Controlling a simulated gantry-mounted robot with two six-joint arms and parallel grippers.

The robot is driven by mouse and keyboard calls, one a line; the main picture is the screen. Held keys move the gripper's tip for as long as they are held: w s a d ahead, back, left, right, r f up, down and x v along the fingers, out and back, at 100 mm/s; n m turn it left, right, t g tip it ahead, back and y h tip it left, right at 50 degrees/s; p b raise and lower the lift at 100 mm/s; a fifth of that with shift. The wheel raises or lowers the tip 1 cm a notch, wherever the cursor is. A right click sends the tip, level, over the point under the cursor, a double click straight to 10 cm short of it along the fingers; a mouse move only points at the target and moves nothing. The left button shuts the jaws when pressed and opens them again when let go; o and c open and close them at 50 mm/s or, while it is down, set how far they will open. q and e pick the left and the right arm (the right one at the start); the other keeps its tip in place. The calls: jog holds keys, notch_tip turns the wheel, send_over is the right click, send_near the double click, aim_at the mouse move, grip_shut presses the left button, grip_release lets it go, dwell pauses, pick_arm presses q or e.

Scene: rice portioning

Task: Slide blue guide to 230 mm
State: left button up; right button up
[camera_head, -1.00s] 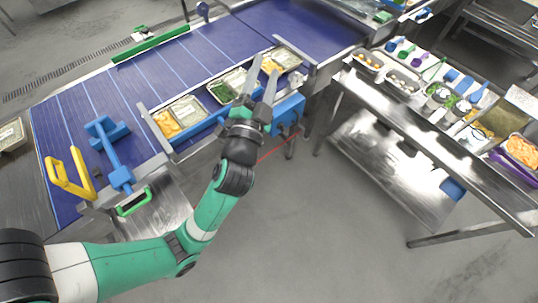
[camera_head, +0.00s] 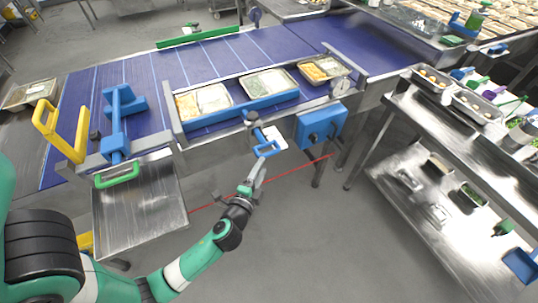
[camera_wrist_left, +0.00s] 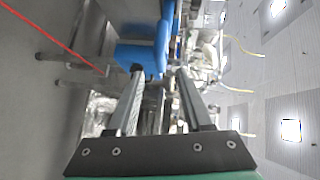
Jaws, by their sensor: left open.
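The blue guide (camera_head: 240,110) is a long blue rail along the near edge of the conveyor, beside the food trays. A blue loop handle (camera_head: 266,149) hangs out in front of it on a short dark stem. My left gripper (camera_head: 259,168) is open, just below and in front of this handle, with its fingers pointing up toward the conveyor. In the left wrist view the two fingers (camera_wrist_left: 160,72) are apart, with blue parts just beyond and between their tips. Whether they touch the handle I cannot tell. A round dial (camera_head: 341,85) sits at the conveyor's right; its reading is too small to read.
Several filled trays (camera_head: 265,84) lie on the blue belt (camera_head: 200,62) behind the guide. A blue box (camera_head: 320,124) is mounted right of the handle. A yellow handle (camera_head: 60,131) and a green handle (camera_head: 117,176) stand at the left. The floor in front is clear.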

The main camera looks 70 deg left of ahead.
aim_at(268, 156)
pick_arm(q)
jog(key=x, duration=0.7)
jog(key=shift+w+a+b, duration=0.2)
jog(key=shift+w+b, duration=0.1)
grip_shut()
dwell(0.9)
